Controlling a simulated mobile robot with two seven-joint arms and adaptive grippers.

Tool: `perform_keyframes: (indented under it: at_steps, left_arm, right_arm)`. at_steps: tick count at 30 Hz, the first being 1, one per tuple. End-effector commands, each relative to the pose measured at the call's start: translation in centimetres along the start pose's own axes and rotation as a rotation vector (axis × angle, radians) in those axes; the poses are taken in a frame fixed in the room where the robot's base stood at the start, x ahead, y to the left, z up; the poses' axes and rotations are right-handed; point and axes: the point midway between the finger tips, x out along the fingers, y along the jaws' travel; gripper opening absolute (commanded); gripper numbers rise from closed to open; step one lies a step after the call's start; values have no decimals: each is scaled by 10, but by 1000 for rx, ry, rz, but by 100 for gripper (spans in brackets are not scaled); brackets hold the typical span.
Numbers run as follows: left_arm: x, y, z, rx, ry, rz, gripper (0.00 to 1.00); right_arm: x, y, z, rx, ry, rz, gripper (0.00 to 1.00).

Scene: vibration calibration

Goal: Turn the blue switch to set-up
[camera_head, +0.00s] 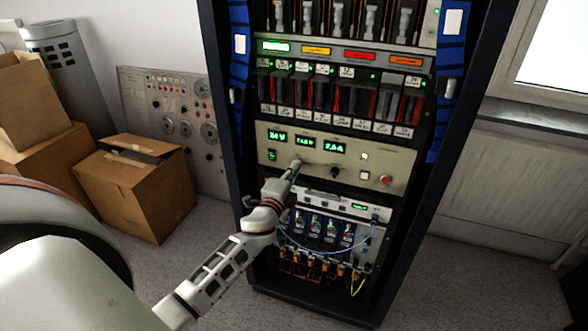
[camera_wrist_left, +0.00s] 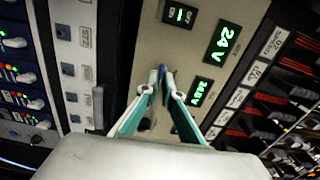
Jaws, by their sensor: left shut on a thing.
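The beige control panel (camera_head: 395,160) in the rack carries green displays reading 24V and other values. My left gripper (camera_head: 296,164) reaches the panel just below these displays. In the left wrist view, its two fingertips (camera_wrist_left: 161,76) are brought together at the panel face, with a small dark-blue part between them. This appears to be the blue switch, mostly hidden by the fingers; its setting cannot be read. A black knob (camera_head: 335,172) sits right of the gripper. My right gripper is not in view.
Below are blue modules with a looping blue cable (camera_head: 315,250). Cardboard boxes (camera_head: 135,185) stand at the left. Floor right of the rack is clear.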

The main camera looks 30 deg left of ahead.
Motion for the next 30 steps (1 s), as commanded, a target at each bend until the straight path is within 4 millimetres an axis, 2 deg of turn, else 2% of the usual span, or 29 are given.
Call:
perform_keyframes:
  at_steps: [20, 22, 23, 30]
  left_arm:
    - [0, 0, -1, 62, 2, 0, 0]
    - [0, 0, -1, 62, 2, 0, 19]
    - [0, 0, -1, 62, 2, 0, 23]
    - [0, 0, 0, 61, 1, 0, 23]
  right_arm:
    - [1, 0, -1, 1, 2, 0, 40]
    - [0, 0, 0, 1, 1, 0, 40]
    - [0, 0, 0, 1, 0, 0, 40]
    - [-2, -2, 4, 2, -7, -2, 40]
